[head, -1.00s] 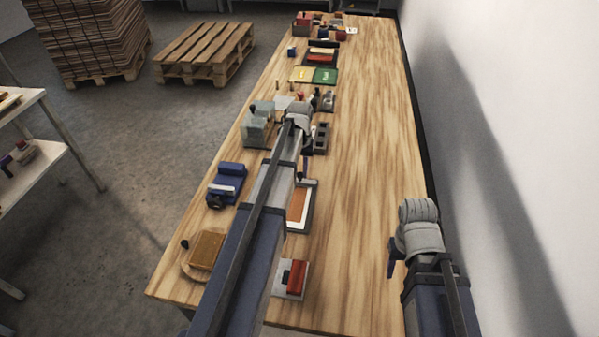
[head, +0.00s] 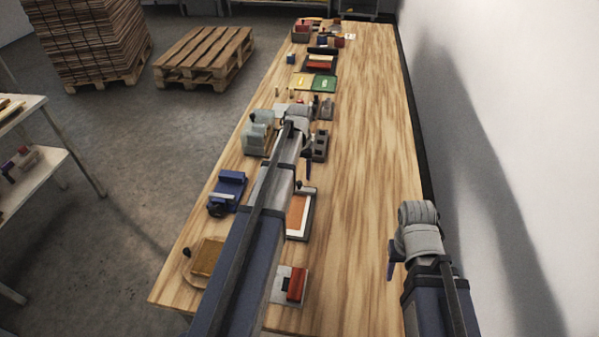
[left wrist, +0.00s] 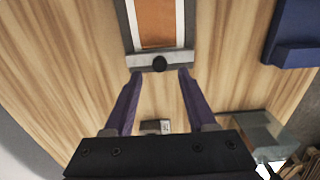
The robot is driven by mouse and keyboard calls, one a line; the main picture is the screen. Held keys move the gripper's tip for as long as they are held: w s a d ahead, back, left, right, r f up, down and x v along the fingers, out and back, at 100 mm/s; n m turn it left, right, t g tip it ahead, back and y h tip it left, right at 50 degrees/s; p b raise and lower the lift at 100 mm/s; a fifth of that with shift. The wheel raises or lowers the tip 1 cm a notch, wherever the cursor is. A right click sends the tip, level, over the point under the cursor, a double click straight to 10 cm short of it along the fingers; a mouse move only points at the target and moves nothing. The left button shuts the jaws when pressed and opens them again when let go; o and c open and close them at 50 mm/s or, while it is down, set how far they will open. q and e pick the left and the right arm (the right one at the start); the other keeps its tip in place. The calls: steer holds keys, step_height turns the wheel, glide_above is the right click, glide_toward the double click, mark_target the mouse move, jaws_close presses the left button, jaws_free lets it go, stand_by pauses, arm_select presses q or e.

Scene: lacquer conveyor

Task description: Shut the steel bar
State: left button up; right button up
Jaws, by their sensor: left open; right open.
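The steel bar (left wrist: 146,62) is a grey bar with a round black knob at its middle, seen in the left wrist view. In the head view this panel (head: 296,212) is partly hidden by my left arm. My left gripper (left wrist: 160,72) is open, its two purple fingertips either side of the knob in the picture and apart from it. I cannot tell its height above the bar. My right gripper (head: 391,262) is open and empty over the table's right side.
A small plate with a red block (head: 297,283) lies nearer. The wooden table (head: 365,130) is clear on its right, beside the wall (head: 500,90).

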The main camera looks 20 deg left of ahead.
mark_target(299, 181)
arm_select(q)
step_height(299, 181, up, 5)
steer(key=p, duration=0.4)
steer(key=s+d+m+y, duration=0.1)
steer(key=s+d+m, duration=0.5)
steer(key=s+d, duration=1.6)
steer(key=d, duration=0.3)
steer(key=shift+d+m, duration=0.2)
steer(key=shift+m, duration=0.1)
